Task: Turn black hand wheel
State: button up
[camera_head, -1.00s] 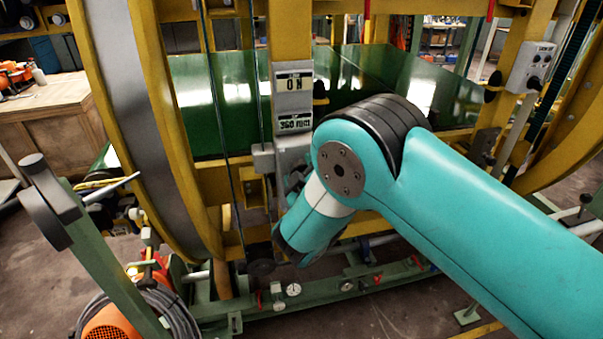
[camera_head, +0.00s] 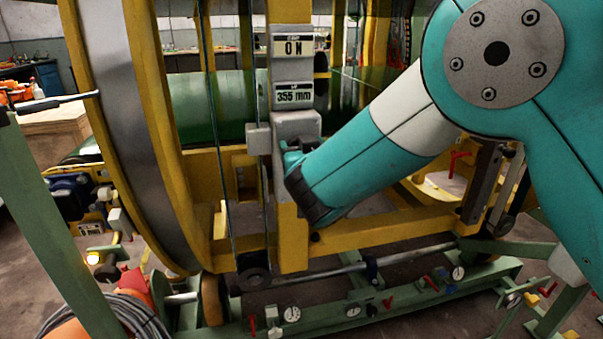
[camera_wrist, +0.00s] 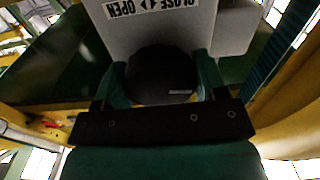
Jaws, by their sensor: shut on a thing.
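The black hand wheel (camera_wrist: 160,66) shows in the wrist view, round and dark, below a grey box (camera_wrist: 165,25) with a white CLOSE/OPEN label. My gripper (camera_wrist: 162,82) has one green finger on each side of the wheel and is shut on it. In the head view my gripper (camera_head: 294,160) reaches the lower part of the grey box (camera_head: 295,126) on the yellow post. The wheel is hidden there behind my gripper and wrist.
Displays reading "0 N" (camera_head: 292,45) and "355 mm" (camera_head: 294,94) sit above the box. A large yellow and grey ring (camera_head: 128,120) stands left. A green base beam (camera_head: 330,316) with gauges runs below. Thin cables hang left of the post.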

jog(key=shift+f+m+b, duration=0.1)
jog(key=shift+m+b, duration=1)
jog(key=shift+b, duration=0.65)
jog(key=o, duration=0.9)
jog(key=shift+o, duration=0.2)
jog(key=b+v, duration=0.5)
jog(key=v, duration=1.2)
jog(key=shift+s, duration=0.25)
